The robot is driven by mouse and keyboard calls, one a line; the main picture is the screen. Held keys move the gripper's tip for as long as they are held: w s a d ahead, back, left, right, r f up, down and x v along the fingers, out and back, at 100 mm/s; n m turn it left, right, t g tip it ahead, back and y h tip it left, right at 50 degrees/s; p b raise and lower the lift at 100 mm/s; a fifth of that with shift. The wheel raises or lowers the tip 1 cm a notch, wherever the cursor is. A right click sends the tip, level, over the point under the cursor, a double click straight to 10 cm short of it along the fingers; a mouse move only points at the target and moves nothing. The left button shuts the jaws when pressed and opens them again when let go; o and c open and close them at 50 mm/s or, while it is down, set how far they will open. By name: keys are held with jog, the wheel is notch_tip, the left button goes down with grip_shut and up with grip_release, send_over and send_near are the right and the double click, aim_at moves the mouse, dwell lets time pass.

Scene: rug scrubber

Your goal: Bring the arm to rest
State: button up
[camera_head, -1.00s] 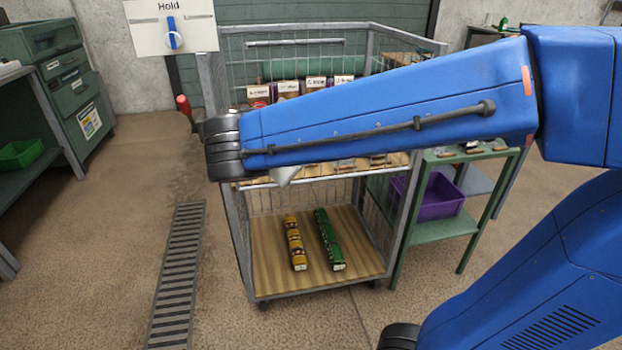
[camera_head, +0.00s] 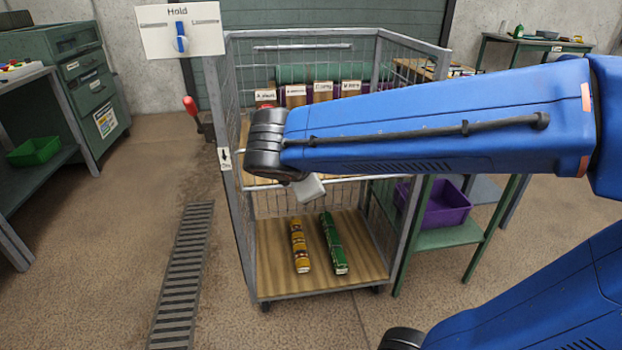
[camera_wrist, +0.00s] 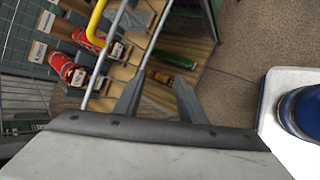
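My blue arm (camera_head: 440,125) stretches across the head view from the right, in front of a wire cart. Its black wrist joint (camera_head: 265,145) is at the cart's left side, and a pale grey part of the wrist hangs below it. The arm hides much of the cart's upper shelf. In the wrist view my gripper (camera_wrist: 158,82) shows two dark grey fingers spread apart, with nothing seen between them. The cart's shelves lie beyond the fingers.
The wire cart (camera_head: 238,225) holds an orange-brown roll (camera_head: 299,246) and a green roll (camera_head: 333,243) on its bottom deck. A "Hold" sign (camera_head: 205,40) with a blue lever stands at its upper left. A purple bin (camera_head: 445,204) sits at right.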

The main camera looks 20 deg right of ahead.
jog(key=s+d+f+m+g+y, duration=0.1)
jog(key=s+f+m+y, duration=0.2)
jog(key=s+m, duration=0.4)
jog(key=s+d+f+m+g+y, duration=0.1)
jog(key=s+f+m+y, duration=0.2)
jog(key=s+m, duration=0.4)
jog(key=f+m, duration=0.1)
jog(key=m, duration=0.1)
jog(key=shift+s+f+m, duration=0.2)
jog(key=shift+s+m, duration=0.05)
jog(key=shift+m, duration=0.15)
dwell(1.2)
